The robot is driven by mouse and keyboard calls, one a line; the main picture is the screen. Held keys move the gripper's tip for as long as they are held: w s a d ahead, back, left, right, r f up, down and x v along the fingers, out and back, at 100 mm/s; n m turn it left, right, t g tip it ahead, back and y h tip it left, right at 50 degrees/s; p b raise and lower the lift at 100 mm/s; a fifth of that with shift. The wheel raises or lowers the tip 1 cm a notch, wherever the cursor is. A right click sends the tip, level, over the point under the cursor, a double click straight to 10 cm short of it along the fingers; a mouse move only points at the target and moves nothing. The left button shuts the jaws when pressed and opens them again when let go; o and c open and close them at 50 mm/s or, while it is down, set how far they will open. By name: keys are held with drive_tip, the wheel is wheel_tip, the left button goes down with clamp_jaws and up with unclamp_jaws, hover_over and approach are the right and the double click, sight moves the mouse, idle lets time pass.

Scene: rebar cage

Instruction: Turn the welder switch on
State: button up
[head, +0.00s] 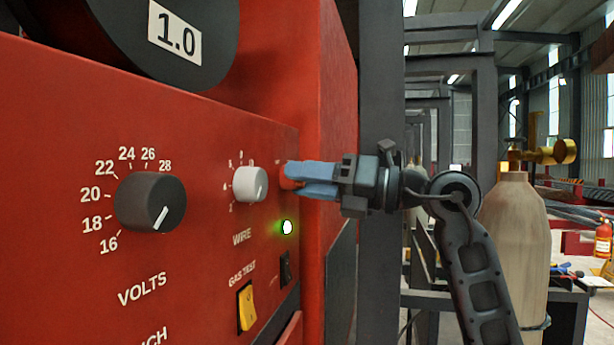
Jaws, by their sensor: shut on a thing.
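The red welder (70,120) fills the left of the head view, its front panel seen at a steep angle. A small red-orange knob (287,182) sits at the panel's right edge, above a lamp (287,227) that glows green-white. My gripper (305,180) reaches in from the right with its blue fingers shut on this red knob. The fingers hide most of the knob, so its turn position cannot be told. The small label beside it is partly hidden.
The panel also has a black VOLTS knob (150,203), a white WIRE knob (250,184), a yellow GAS TEST rocker (246,307) and a small black switch (285,268). A dark steel post (380,90) stands close behind my gripper. A tan gas cylinder (517,250) stands at right.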

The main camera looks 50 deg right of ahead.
drive_tip(key=o, duration=1.1)
drive_tip(key=shift+c, duration=0.2)
drive_tip(key=b+v, duration=0.2)
drive_tip(key=v, duration=0.5)
drive_tip(key=shift+s, duration=0.4)
drive_tip(key=shift+d, duration=0.1)
